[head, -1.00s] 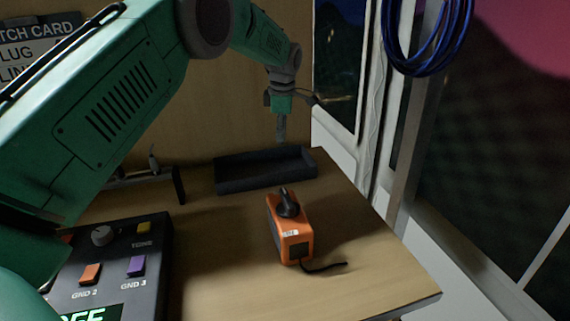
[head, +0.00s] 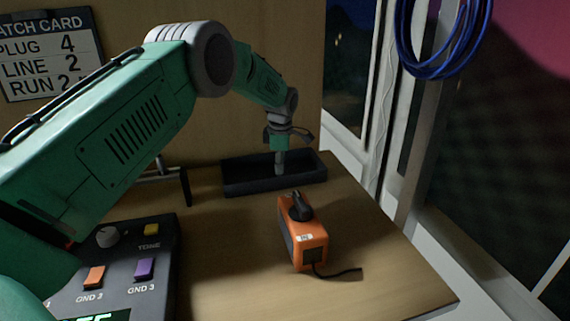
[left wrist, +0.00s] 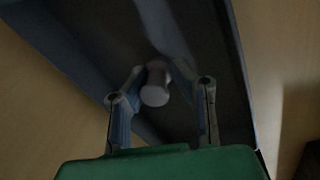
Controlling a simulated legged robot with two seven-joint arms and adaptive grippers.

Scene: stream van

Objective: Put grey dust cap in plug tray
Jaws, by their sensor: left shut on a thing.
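The plug tray (head: 243,187) is a dark, shallow, open box at the back of the bench. My left gripper (head: 280,166) points down into it, with its fingertips low inside the walls. In the left wrist view the fingers (left wrist: 158,95) are shut on the grey dust cap (left wrist: 155,90), a small pale grey cylinder. The dark tray floor (left wrist: 195,40) lies behind the cap; I cannot tell whether the cap touches it. In the head view the cap is too small to make out apart from the fingers. My right gripper is not in view.
An orange box with a black knob (head: 303,240) and a black cable stands in front of the tray. A dark panel with coloured buttons (head: 120,265) is at the lower left, a small rack (head: 183,185) left of the tray. Bare bench lies right of the orange box.

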